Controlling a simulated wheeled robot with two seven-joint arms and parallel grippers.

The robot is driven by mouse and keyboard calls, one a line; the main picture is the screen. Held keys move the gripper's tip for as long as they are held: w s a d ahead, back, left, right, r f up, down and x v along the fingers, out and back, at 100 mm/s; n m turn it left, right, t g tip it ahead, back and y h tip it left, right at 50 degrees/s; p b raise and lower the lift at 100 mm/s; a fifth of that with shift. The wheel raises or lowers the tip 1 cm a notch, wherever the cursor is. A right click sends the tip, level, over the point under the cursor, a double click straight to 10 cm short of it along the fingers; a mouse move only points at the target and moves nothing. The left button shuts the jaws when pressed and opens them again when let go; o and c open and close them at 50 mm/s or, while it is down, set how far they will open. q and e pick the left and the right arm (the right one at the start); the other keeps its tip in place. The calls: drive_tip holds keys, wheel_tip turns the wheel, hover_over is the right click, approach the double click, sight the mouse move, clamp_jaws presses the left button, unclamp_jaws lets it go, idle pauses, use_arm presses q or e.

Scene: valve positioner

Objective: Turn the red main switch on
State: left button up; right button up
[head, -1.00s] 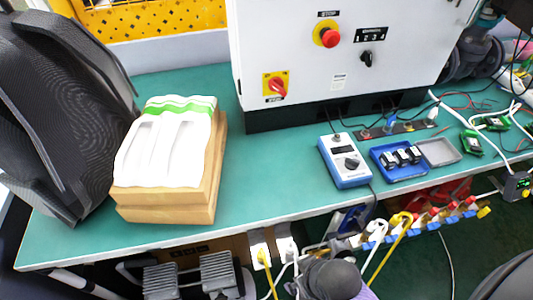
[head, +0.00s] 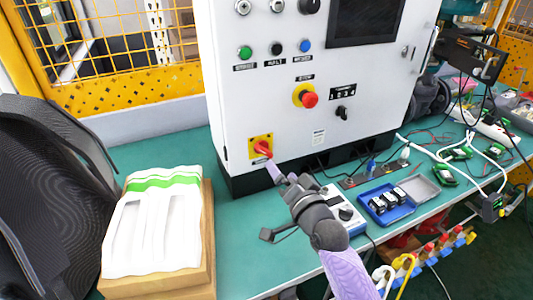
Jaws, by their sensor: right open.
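The red main switch (head: 262,148) is a red rotary handle on a yellow plate, low on the left of the white control cabinet's front in the head view. Its handle appears tilted, pointing down to the right. My right gripper (head: 272,168) is just below and in front of the switch, with a fingertip close to the red handle. I cannot tell whether it touches the handle. The gripper is open, and my right arm comes up from the bottom of the view. My left gripper is not in view.
A red emergency stop button (head: 309,99) and a black selector (head: 343,113) sit up and right of the switch. A blue meter box (head: 342,208) and a blue tray (head: 386,203) are on the green table. A wooden box (head: 158,287) with white packs stands at left.

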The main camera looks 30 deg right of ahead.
sight(267, 153)
drive_tip(key=w+b, duration=0.1)
drive_tip(key=w, duration=0.3)
drive_tip(key=w+b, duration=0.2)
drive_tip(key=w, duration=0.2)
drive_tip(key=shift+d+f, duration=0.2)
drive_tip(key=shift+w+r, duration=0.1)
drive_tip(key=shift+w, duration=0.35)
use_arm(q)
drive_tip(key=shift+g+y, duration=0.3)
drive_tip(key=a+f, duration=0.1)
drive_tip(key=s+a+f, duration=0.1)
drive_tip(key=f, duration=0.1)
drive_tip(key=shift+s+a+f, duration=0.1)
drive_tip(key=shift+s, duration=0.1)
use_arm(e)
drive_tip(key=c, duration=1.1)
